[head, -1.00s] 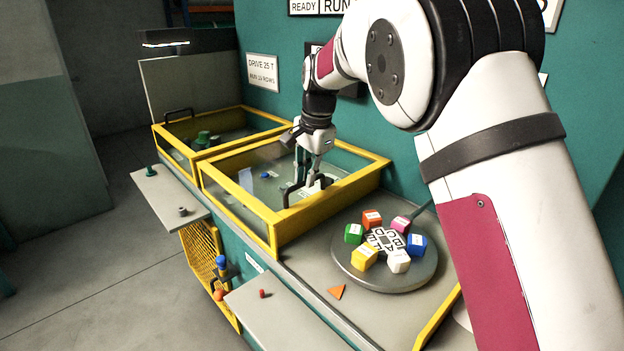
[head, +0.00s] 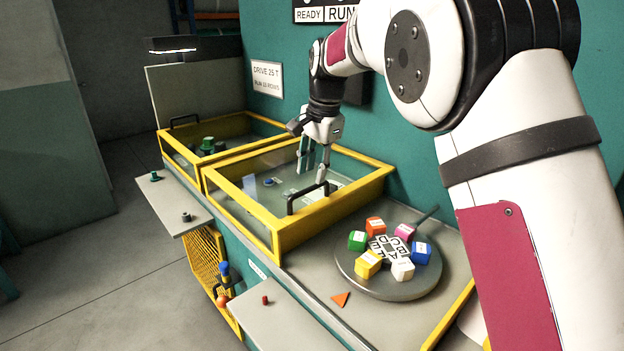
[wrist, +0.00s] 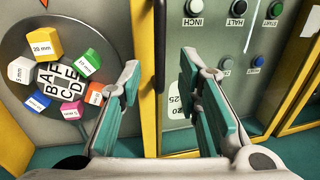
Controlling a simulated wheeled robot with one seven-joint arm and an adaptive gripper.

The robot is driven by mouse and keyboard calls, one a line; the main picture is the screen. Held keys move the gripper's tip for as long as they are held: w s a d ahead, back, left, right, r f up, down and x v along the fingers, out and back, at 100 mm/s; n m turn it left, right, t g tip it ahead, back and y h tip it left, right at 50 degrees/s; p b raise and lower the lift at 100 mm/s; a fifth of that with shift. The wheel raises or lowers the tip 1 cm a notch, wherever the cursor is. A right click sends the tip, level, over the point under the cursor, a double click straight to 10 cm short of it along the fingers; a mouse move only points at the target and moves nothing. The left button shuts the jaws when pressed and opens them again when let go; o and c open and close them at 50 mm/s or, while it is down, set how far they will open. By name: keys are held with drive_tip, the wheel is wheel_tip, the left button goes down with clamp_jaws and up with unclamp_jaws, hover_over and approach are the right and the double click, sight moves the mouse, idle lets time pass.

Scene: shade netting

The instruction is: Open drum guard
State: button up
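A low box with a yellow-framed clear lid (head: 240,208), seemingly the drum guard, stands mid-bench in the head view. Its lid lies flat and shut. A black bar handle (head: 291,203) stands up at the lid's near right side; in the wrist view a dark upright bar (wrist: 160,45), seemingly this handle, shows beyond the fingers. My gripper (head: 315,172) hangs pointing down just above and behind the handle in the head view, apparently not holding it. In the wrist view my gripper (wrist: 165,98) has its two green-padded fingers wide apart with nothing gripped.
A round grey turntable (head: 385,288) with several coloured labelled blocks stands right of the guard. A second yellow-framed box (head: 165,142) with a handle lies beyond. Push buttons (wrist: 193,7) show through the clear panel. Side shelves (head: 275,318) jut out at the front.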

wheel_tip(320, 180, up, 8)
drive_tip(key=s+d, duration=0.1)
drive_tip(key=shift+f, duration=0.15)
drive_tip(key=s+d+r+n+t, duration=0.1)
drive_tip(key=s+d+r+n, duration=0.15)
drive_tip(key=s+d, duration=0.55)
drive_tip(key=s+d+r+n+t, duration=0.1)
drive_tip(key=s+d+r+n, duration=0.15)
drive_tip(key=s+d, duration=0.6)
drive_tip(key=s+d+f+n, duration=0.1)
drive_tip(key=s+f, duration=0.2)
drive_tip(key=s, duration=0.4)
drive_tip(key=s+d+f+n+h, duration=0.1)
drive_tip(key=s+d+f, duration=0.1)
drive_tip(key=s, duration=0.5)
drive_tip(key=s+d+f+n+t, duration=0.1)
drive_tip(key=s+f+n, duration=0.1)
drive_tip(key=s+f, duration=0.2)
drive_tip(key=s, duration=0.3)
drive_tip(key=shift+s+d+f+h, duration=0.35)
drive_tip(key=shift+s+f+h, duration=0.05)
